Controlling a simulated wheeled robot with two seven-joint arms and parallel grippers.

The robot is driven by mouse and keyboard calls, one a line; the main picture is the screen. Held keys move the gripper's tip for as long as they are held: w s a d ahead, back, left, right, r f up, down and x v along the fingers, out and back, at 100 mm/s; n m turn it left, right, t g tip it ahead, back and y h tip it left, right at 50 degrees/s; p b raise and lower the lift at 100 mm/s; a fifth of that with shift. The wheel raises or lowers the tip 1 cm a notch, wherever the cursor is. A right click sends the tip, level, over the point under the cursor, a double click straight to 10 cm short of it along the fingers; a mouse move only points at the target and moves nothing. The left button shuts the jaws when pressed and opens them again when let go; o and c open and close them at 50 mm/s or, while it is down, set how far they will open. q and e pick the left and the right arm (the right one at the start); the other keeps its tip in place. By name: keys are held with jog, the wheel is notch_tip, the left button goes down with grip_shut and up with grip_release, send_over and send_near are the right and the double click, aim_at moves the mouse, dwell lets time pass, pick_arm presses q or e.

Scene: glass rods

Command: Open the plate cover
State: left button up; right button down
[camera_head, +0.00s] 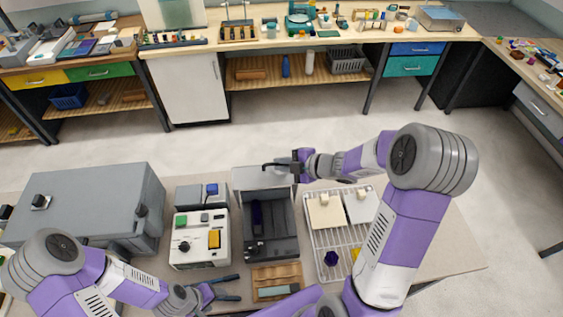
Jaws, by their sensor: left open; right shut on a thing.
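A dark grey open-topped box (285,225) stands on the near table, with dark parts inside. A pale grey plate cover (250,178) stands raised at its far end. My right gripper (272,166) is at the cover's upper edge and is shut on it; the exact contact is small and partly hidden by the fingers. My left gripper (239,288) is open and empty, low in front of the white instrument, left of a wooden tray (264,271).
A white instrument with knobs (188,250) and a large grey cabinet (90,195) stand left of the box. A white wire rack (318,262) with pale blocks stands to its right, close to my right arm. Bare table shows at the far right.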

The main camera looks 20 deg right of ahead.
jog(key=shift+r, duration=0.1)
jog(key=c, duration=1.2)
grip_release()
jog(key=shift+s, duration=0.1)
jog(key=shift+o, duration=0.2)
jog(key=v, duration=0.7)
jog(key=shift+s+p, duration=0.2)
jog(key=shift+p, duration=0.1)
jog(key=shift+d+r, duration=0.1)
